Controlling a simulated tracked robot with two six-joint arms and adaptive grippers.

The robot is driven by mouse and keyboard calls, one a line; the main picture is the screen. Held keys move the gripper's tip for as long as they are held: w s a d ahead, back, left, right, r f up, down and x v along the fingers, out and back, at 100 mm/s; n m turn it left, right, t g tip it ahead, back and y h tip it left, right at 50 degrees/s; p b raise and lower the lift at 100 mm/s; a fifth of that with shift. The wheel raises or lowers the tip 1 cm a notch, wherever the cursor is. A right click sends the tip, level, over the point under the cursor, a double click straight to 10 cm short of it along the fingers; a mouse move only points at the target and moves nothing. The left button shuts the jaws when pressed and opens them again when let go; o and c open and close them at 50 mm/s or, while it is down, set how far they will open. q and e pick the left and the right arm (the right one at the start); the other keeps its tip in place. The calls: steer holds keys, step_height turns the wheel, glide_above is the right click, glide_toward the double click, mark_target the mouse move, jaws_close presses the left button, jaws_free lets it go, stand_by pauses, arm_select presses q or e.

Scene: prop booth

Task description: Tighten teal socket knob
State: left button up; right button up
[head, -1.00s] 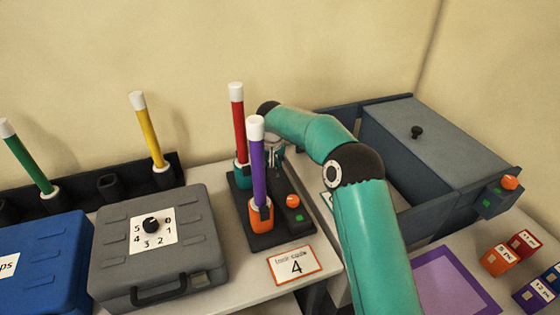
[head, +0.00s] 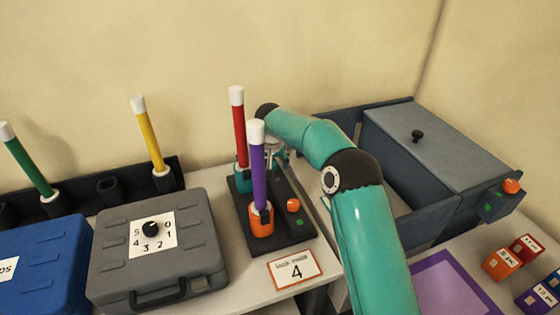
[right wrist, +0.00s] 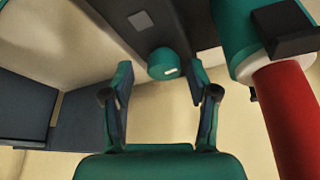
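The teal socket (head: 243,179) stands at the back of a dark base plate (head: 293,237) and holds an upright red stick (head: 238,125) with a white cap. Its teal knob (right wrist: 165,66) shows in the right wrist view as a short round cap with a pale mark. My right gripper (head: 272,155) is beside the teal socket, partly hidden by the purple stick (head: 258,170). In the right wrist view its fingers are apart, one on each side of the knob, with gaps visible. My left gripper is out of view.
An orange socket (head: 261,221) holds the purple stick in front. An orange knob (head: 293,205) stands beside it.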

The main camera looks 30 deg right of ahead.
steer(key=shift+a+f, duration=0.1)
steer(key=v, duration=0.7)
steer(key=shift+r, duration=0.25)
